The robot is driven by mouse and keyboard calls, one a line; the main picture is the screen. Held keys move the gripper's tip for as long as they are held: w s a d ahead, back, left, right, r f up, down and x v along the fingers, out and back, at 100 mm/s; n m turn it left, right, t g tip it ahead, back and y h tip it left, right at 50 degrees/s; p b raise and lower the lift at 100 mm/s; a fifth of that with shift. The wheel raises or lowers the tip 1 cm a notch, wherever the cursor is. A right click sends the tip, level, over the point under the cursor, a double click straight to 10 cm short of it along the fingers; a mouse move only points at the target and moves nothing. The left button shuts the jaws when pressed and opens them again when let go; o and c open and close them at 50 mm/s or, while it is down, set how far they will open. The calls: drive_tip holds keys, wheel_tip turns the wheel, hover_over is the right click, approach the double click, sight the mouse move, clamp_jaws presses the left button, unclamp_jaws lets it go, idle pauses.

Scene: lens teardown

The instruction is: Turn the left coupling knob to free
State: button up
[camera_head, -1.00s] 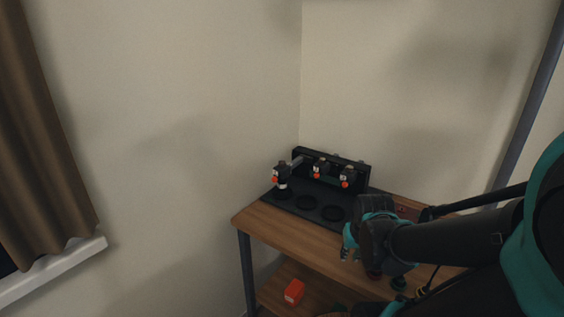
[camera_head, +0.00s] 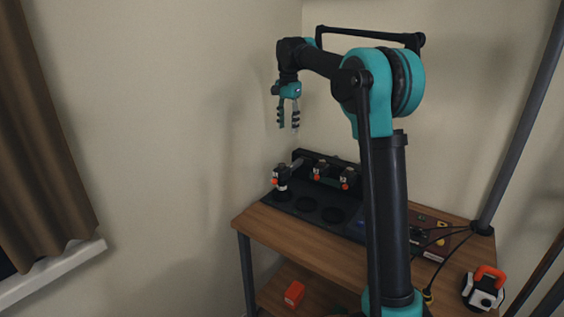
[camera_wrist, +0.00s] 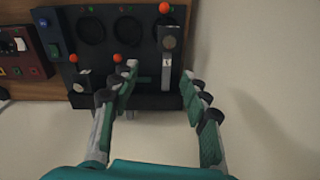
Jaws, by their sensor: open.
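A black fixture (camera_head: 308,206) with round recesses stands on the wooden table. At its left is a dark unit (camera_head: 281,181) with an orange ball, beside a grey bar; in the wrist view this unit (camera_wrist: 170,40) shows at upper centre. Two more units with orange balls, the middle one (camera_head: 320,170) and the right one (camera_head: 348,178), sit along the back. I cannot tell which part is the left coupling knob or how it is set. My gripper (camera_head: 288,127) is open and empty, pointing down above the fixture's left end. Its fingers (camera_wrist: 159,72) also show in the wrist view.
A dark red panel (camera_head: 436,245) with cables lies right of the fixture. A white and orange device (camera_head: 484,291) is at lower right. A red-orange block (camera_head: 294,293) is on the lower shelf. Walls stand close behind and to the left.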

sight(282, 164)
drive_tip(key=shift+m, duration=0.4)
drive_tip(key=f, duration=0.5)
drive_tip(key=w+a+f, duration=0.1)
drive_tip(key=f, duration=0.4)
drive_tip(key=a+f, duration=0.1)
drive_tip(key=f, duration=0.5)
drive_tip(key=shift+w, duration=0.15)
drive_tip(key=shift+r, duration=0.1)
clamp_jaws()
